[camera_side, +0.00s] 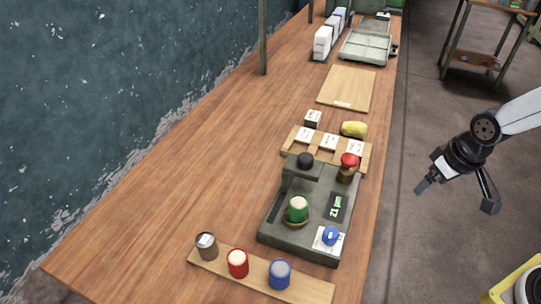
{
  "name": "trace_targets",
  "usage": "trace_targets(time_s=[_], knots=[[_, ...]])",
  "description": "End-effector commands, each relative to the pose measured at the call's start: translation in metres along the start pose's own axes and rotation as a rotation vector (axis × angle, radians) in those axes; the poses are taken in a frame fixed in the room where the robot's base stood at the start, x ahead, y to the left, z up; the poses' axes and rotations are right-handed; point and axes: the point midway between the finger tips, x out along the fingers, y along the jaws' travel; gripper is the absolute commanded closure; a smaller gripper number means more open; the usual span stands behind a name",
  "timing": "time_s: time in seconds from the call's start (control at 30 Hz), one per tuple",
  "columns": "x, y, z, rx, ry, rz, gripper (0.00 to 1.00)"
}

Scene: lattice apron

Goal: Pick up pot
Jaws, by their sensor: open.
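Several small pots are in view, and I cannot tell which one the task means. A grey pot (206,247), a red pot (238,264) and a blue pot (280,273) stand in a row on a wooden board (309,289) at the near end of the bench. A green pot (297,209) sits upright on a round brown base on the grey-green machine (277,238). A red-topped item (348,164) stands at the machine's back right corner. My gripper (456,199) is open and empty, right of the bench and apart from all pots.
The machine carries a black knob (305,160), a green display (337,204) and a blue round item (330,236) on a white card. Behind it are a card rack (325,155), a yellow lump (354,129) and a flat board (347,88). The bench's left side is clear.

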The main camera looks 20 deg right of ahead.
Motion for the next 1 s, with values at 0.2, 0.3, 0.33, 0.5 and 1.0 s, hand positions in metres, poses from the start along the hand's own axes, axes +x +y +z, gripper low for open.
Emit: trace_targets(time_s=[0.2, 0.3, 0.33, 0.5, 1.0], knots=[[0.0, 0.0, 0.0, 0.0, 0.0, 0.0, 0.1], [0.0, 0.0, 0.0, 0.0, 0.0, 0.0, 0.1], [0.0, 0.0, 0.0, 0.0, 0.0, 0.0, 0.1], [0.0, 0.0, 0.0, 0.0, 0.0, 0.0, 0.0], [0.0074, -0.0061, 0.008, 0.103, -0.069, -0.034, 0.0]])
